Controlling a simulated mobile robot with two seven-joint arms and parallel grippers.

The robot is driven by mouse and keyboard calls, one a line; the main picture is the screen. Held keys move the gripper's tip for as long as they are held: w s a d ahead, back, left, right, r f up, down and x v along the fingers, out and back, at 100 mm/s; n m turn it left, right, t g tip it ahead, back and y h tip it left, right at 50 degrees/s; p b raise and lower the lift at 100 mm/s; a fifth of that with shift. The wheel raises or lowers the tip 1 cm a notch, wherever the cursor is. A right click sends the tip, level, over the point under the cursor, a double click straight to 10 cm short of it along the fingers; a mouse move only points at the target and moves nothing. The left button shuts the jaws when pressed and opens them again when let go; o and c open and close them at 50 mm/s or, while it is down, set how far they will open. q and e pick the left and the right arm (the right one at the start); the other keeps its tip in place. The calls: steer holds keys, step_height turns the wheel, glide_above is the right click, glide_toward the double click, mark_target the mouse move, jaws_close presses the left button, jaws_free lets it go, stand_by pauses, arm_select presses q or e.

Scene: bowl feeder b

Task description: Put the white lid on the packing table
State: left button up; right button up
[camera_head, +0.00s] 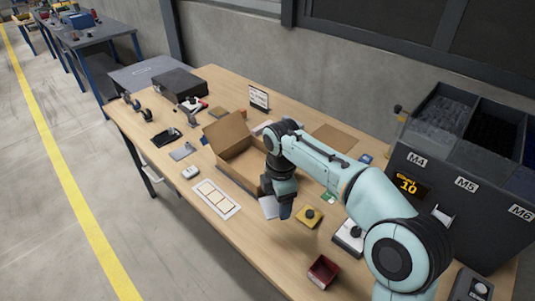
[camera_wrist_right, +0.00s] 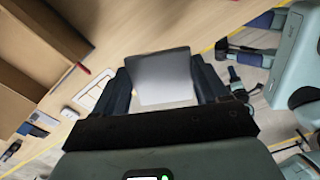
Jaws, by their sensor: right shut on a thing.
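The white lid (camera_wrist_right: 162,78) is a thin, flat square plate between the two fingers of my right gripper (camera_wrist_right: 163,85) in the right wrist view. In the head view, my right gripper (camera_head: 278,208) points down and is shut on the lid (camera_head: 268,206), just right of the open cardboard box. The lid appears to be above the wooden packing table (camera_head: 262,238), near its front edge; its exact height is hard to tell.
The open cardboard box (camera_head: 240,174) stands left of my right gripper. A white card tray (camera_head: 216,199) lies at the front edge. A yellow button box (camera_head: 309,216) and a red bin (camera_head: 323,272) are to the right. Bare tabletop lies between the gripper and the red bin.

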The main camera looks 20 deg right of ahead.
steer(key=r+n, duration=0.1)
steer(key=s+d+r+n, duration=0.1)
steer(key=n, duration=0.1)
steer(key=s+r+n+b, duration=0.1)
steer(key=n, duration=0.1)
steer(key=shift+s+d, duration=0.15)
steer(key=shift+d, duration=0.1)
steer(key=shift+f, duration=0.35)
steer(key=b, duration=0.3)
glide_above(285, 243)
step_height(285, 243, down, 14)
steer(key=shift+r, duration=0.1)
arm_select(q)
steer(key=shift+s+f+b, duration=0.15)
steer(key=shift+s+f, duration=0.15)
steer(key=shift+f, duration=0.65)
steer(key=shift+s+f+b, duration=0.2)
steer(key=shift+s+f, duration=0.1)
steer(key=shift+f, duration=0.65)
steer(key=shift+s+f+b, duration=0.15)
steer(key=shift+s+f, duration=0.15)
steer(key=shift+f, duration=0.65)
arm_select(e)
steer(key=shift+f, duration=2.55)
steer(key=shift+f, duration=0.1)
steer(key=o, duration=1)
steer(key=shift+o, duration=0.2)
